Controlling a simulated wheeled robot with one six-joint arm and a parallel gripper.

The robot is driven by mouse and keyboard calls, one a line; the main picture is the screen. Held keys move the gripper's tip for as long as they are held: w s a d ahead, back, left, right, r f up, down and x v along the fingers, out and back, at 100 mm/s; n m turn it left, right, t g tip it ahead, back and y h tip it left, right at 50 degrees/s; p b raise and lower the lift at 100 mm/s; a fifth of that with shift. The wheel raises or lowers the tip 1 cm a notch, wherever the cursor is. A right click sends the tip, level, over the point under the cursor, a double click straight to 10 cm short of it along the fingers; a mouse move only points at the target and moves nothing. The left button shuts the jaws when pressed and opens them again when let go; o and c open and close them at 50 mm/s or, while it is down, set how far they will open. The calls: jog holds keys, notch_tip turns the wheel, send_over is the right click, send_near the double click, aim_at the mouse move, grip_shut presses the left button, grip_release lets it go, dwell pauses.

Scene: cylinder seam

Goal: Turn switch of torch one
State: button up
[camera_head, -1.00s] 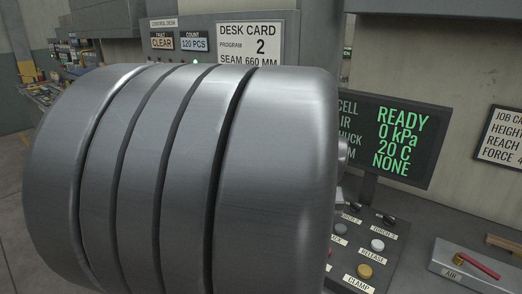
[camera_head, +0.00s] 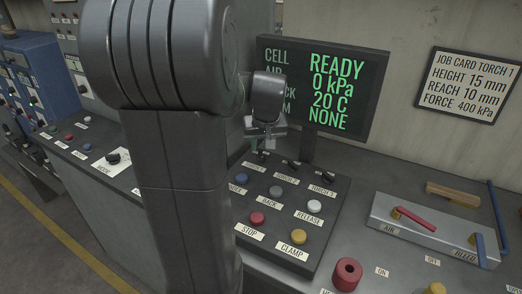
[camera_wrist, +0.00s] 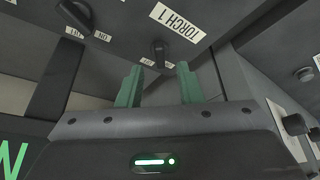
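The torch 1 switch is a small black knob (camera_wrist: 160,50) beside the white "TORCH 1" label (camera_wrist: 177,22) in the wrist view. Small OFF and ON labels sit near its tip; which one it points to is unclear. In the head view the switch (camera_head: 262,155) is at the back left of the sloped panel, partly hidden by my gripper. My gripper (camera_wrist: 160,68) has two green fingers, spread apart with nothing between them, either side of the knob's line of sight. They appear short of the knob, not touching it. In the head view my gripper (camera_head: 256,143) hangs just above it.
The torch 2 switch (camera_head: 293,164) and torch 3 switch (camera_head: 327,175) stand to the right. Push buttons, including red STOP (camera_head: 257,218) and yellow CLAMP (camera_head: 298,236), lie in front. A screen (camera_head: 322,85) reading READY, 0 kPa, stands close behind. Red AIR lever (camera_head: 413,218) is at right.

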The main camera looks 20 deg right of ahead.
aim_at(262, 153)
jog(key=shift+x, duration=1.95)
grip_shut()
jog(key=shift+d, duration=0.1)
jog(key=shift+d+n+y+b, duration=0.15)
jog(key=shift+n+y+b, duration=0.5)
jog(key=shift+n, duration=1.55)
grip_release()
